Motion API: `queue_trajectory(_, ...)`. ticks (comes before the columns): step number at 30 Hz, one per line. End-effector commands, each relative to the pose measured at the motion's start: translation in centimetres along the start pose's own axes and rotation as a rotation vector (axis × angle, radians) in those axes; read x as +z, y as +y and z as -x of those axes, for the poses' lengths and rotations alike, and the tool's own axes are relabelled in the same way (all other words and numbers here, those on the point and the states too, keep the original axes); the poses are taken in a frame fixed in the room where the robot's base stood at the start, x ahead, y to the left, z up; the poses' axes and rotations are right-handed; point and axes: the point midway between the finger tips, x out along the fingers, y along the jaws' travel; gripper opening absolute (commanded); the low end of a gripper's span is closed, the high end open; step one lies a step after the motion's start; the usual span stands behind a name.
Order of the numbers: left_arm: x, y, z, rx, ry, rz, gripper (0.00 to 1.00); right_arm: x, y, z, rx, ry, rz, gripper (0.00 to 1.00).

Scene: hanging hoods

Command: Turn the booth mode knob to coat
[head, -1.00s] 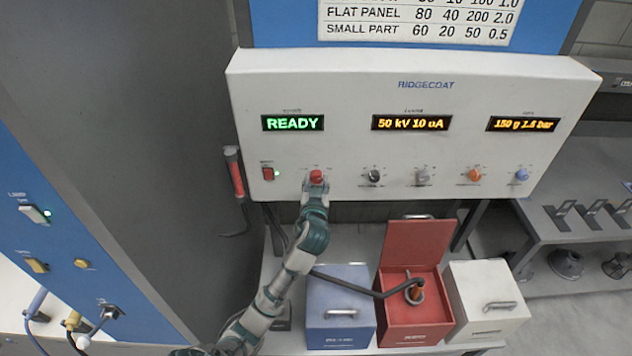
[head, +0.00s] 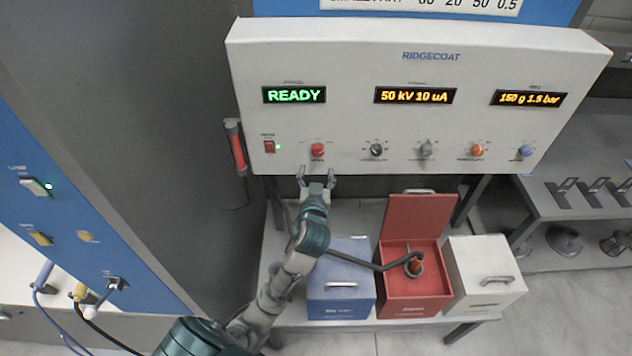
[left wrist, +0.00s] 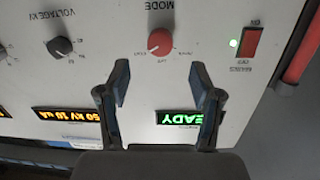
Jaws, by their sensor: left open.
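The booth mode knob is the red knob (head: 317,149) on the white RIDGECOAT control panel (head: 350,60), below the green READY display (head: 294,95). In the left wrist view the red knob (left wrist: 160,42) sits under the word MODE, with small position labels around it that I cannot read surely. My left gripper (head: 317,174) is open and empty, just below and in front of the knob, apart from it. In the left wrist view the open fingers (left wrist: 161,92) stand to either side of the knob's line. My right gripper is not in view.
A red rocker switch (head: 269,146) with a green light sits left of the knob, and a dark voltage knob (head: 376,150) to its right. A red-handled tool (head: 235,150) hangs by the panel's left edge. Blue (head: 341,305), red (head: 412,300) and white (head: 490,290) boxes stand below.

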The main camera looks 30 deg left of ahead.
Motion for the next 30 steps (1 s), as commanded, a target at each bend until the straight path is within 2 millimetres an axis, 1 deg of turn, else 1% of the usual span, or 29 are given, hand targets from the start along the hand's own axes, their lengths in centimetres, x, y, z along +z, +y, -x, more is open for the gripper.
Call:
queue_trajectory(1, 0.1, 0.0, 1.0, 0.001, -0.001, 0.003, 0.65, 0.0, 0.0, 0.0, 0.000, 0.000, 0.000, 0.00)
queue_trajectory(3, 0.1, 0.1, 2.1, 0.002, -0.003, 0.002, 0.65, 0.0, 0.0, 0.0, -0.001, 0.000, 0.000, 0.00)
queue_trajectory(6, 0.1, 0.1, 3.2, 0.001, -0.002, 0.001, 0.65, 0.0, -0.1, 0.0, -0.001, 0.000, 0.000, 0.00)
queue_trajectory(9, 0.1, 0.1, 3.7, 0.000, -0.002, 0.001, 0.65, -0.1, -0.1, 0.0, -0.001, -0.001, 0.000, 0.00)
queue_trajectory(25, 0.3, 0.1, 3.8, 0.001, -0.007, -0.003, 0.65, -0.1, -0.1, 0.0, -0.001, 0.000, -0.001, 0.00)
queue_trajectory(26, 0.7, 0.1, 3.9, 0.005, -0.016, -0.006, 0.65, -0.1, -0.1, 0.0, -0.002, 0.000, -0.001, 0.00)
queue_trajectory(28, 2.4, 0.3, 4.1, 0.021, -0.060, -0.027, 0.65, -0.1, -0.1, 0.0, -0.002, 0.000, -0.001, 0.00)
queue_trajectory(29, 3.6, 0.4, 4.3, 0.033, -0.092, -0.039, 0.65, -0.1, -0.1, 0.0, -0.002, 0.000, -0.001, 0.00)
queue_trajectory(30, 5.7, 0.6, 4.8, 0.054, -0.145, -0.063, 0.65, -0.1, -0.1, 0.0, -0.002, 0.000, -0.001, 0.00)
